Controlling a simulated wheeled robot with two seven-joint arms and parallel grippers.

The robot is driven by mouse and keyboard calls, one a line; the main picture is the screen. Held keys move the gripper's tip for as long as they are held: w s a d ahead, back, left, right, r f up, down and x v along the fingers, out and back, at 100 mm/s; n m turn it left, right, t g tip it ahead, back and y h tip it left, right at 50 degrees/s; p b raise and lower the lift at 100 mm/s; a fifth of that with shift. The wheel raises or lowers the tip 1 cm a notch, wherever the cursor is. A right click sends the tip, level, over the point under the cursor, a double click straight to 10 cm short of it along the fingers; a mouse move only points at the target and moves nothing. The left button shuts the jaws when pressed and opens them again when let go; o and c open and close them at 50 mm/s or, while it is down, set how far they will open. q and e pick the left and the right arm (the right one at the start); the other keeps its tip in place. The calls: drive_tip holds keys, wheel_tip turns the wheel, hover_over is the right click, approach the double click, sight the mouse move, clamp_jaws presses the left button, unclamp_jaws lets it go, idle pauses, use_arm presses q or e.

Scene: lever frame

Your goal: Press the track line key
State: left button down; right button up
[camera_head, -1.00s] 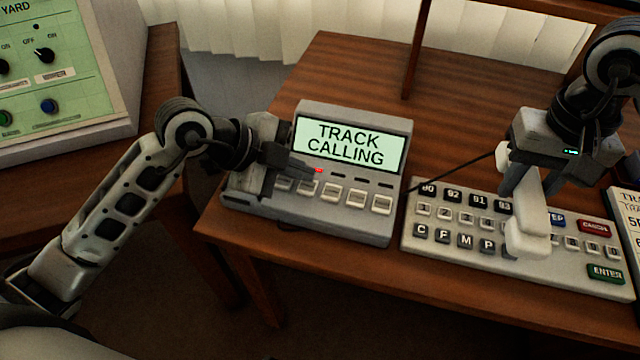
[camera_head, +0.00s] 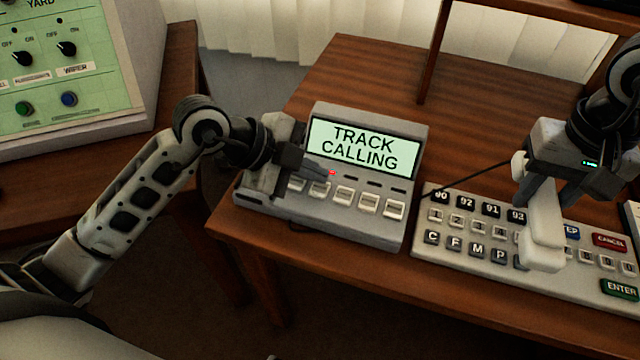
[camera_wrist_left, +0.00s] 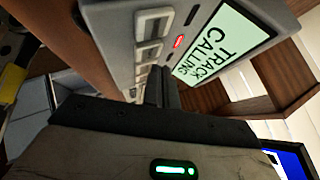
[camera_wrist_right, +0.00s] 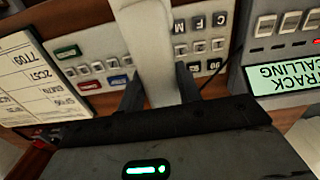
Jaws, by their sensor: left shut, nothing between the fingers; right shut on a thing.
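The grey phone console (camera_head: 325,222) stands on the desk with its screen reading TRACK CALLING. A red lamp (camera_head: 332,173) is lit above its row of pale keys (camera_head: 343,197); the keys also show in the left wrist view (camera_wrist_left: 147,50). My left gripper (camera_head: 322,174) is shut and empty, its fingertips over the left part of the key row, close to the lamp. I cannot tell whether they touch a key. My right gripper (camera_wrist_right: 155,92) is shut on a white handset (camera_head: 541,240), held over the keyboard.
A grey keyboard (camera_head: 450,258) with lettered and coloured keys lies right of the console. A dark cord runs between console and right gripper. A green YARD panel (camera_head: 100,85) stands on another desk at left. A wooden post (camera_head: 434,60) rises behind the console. The desk behind is clear.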

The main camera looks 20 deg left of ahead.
sight(313, 189)
use_arm(q)
drive_tip(key=shift+f, duration=0.2)
idle(0.6)
drive_tip(key=shift+f, duration=0.2)
drive_tip(key=shift+f, duration=0.4)
idle(0.6)
drive_tip(key=shift+r, duration=0.1)
drive_tip(key=shift+r+p, duration=0.7)
drive_tip(key=shift+p, duration=0.3)
use_arm(e)
drive_tip(key=shift+r, duration=1)
use_arm(q)
drive_tip(key=shift+r, duration=0.1)
use_arm(e)
drive_tip(key=shift+r, duration=0.1)
